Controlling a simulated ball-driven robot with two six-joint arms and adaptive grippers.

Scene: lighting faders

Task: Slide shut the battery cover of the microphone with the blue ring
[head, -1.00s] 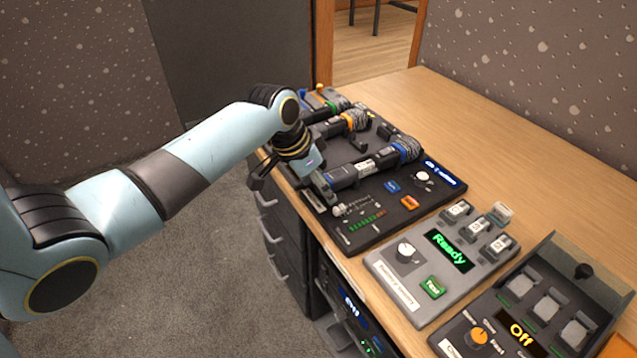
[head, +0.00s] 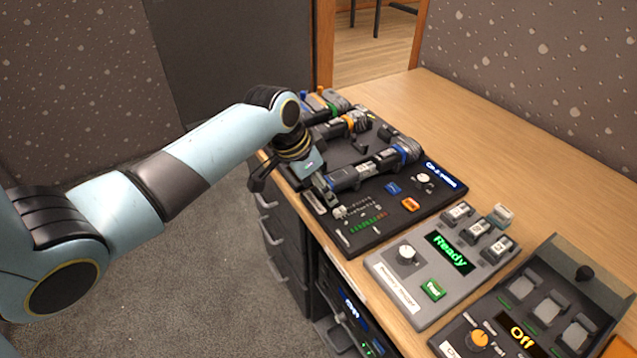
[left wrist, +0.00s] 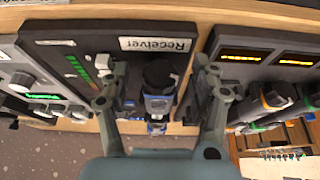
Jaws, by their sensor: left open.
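The microphone with the blue ring (head: 398,150) lies on the dark receiver panel (head: 385,225), with its grey mesh head at the right and its handle end toward my left gripper. My left gripper (head: 292,187) is at the handle end, near the panel's front edge. In the left wrist view my left gripper (left wrist: 158,80) is open, with one finger on each side of the dark microphone handle (left wrist: 160,78). The blue part shows below. I cannot tell whether the fingers touch it. The battery cover's position is too small to tell. My right gripper is not in view.
A microphone with an orange ring (head: 351,122) lies behind. Small blue (head: 392,187) and orange (head: 410,204) blocks sit on the panel. A grey console (head: 440,262) reading "Ready" and a dark console (head: 530,320) reading "Off" stand nearer. The wooden desk (head: 500,140) behind is clear.

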